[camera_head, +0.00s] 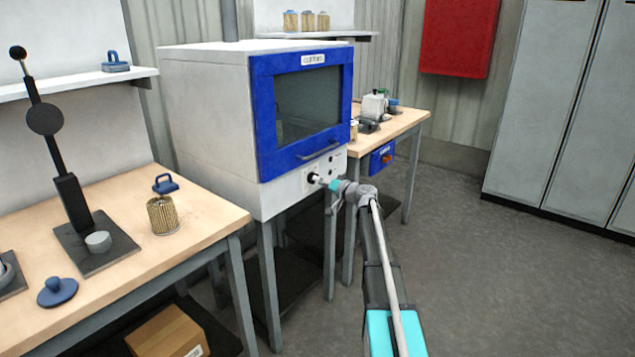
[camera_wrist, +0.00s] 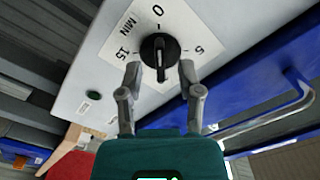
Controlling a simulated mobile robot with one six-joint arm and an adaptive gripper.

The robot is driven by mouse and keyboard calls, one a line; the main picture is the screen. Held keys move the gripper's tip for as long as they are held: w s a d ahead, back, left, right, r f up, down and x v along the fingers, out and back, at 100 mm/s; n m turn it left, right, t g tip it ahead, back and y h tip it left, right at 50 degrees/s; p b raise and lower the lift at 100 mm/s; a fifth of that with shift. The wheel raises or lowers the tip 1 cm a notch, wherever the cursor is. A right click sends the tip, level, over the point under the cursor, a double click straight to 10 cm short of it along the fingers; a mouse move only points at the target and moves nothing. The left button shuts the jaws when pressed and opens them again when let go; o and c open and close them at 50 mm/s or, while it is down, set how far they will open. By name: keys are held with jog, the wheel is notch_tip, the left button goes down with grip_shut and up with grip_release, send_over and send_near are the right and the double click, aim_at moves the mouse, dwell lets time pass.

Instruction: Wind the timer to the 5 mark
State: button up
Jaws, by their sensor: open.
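The timer is a black knob (camera_wrist: 159,48) on a white dial plate (camera_wrist: 140,28) on the front of the oven (camera_head: 318,172). The wrist view shows the 0 mark above the knob, 5 to its right and 15 to its left. My gripper (camera_wrist: 160,76) is open, with one finger on each side of the knob's lower part. A gap shows between each finger and the bar. In the head view my gripper (camera_head: 325,183) is right at the knob (camera_head: 313,177).
The oven's blue door (camera_head: 300,105) and its handle (camera_head: 318,151) are above the panel. A round button (camera_wrist: 93,95) sits beside the dial. Workbenches stand left (camera_head: 190,215) and right (camera_head: 405,122) of the oven. The floor (camera_head: 455,220) to the right is clear.

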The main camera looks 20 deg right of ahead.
jog(key=shift+w+a, duration=0.35)
jog(key=shift+w, duration=0.2)
grip_shut()
